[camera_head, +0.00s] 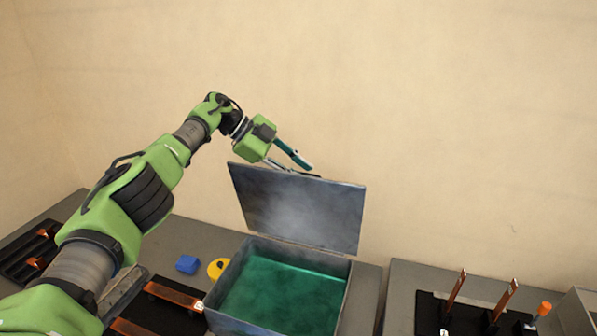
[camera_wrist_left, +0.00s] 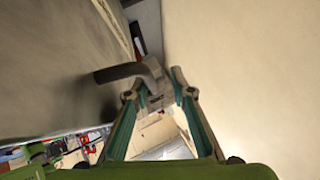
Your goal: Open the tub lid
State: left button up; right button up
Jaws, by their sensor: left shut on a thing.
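The grey tub (camera_head: 212,319) stands at the front middle of the head view and holds green liquid (camera_head: 280,295). Its flat grey lid (camera_head: 300,212) is raised steeply along the tub's back edge, so the tub is open. My left gripper (camera_head: 297,167) is at the lid's top edge, its fingers spread around a grey handle. In the left wrist view the bent handle (camera_wrist_left: 122,72) reaches between the fingertips, and the gripper is shut on it. The lid's surface (camera_wrist_left: 50,60) fills the left of that view. My right gripper is not in view.
Copper bars on black holders (camera_head: 172,293) are nearby. On the right table, copper pieces (camera_head: 455,290) stand upright beside an orange-topped thing (camera_head: 544,308). A plain wall is behind.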

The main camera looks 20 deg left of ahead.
pick_arm(q)
jog(key=shift+s+f, duration=0.1)
jog(key=shift+f, duration=0.15)
jog(key=v, duration=1.2)
jog(key=shift+r, duration=0.2)
jog(key=shift+a, duration=0.15)
jog(key=shift+s, duration=0.1)
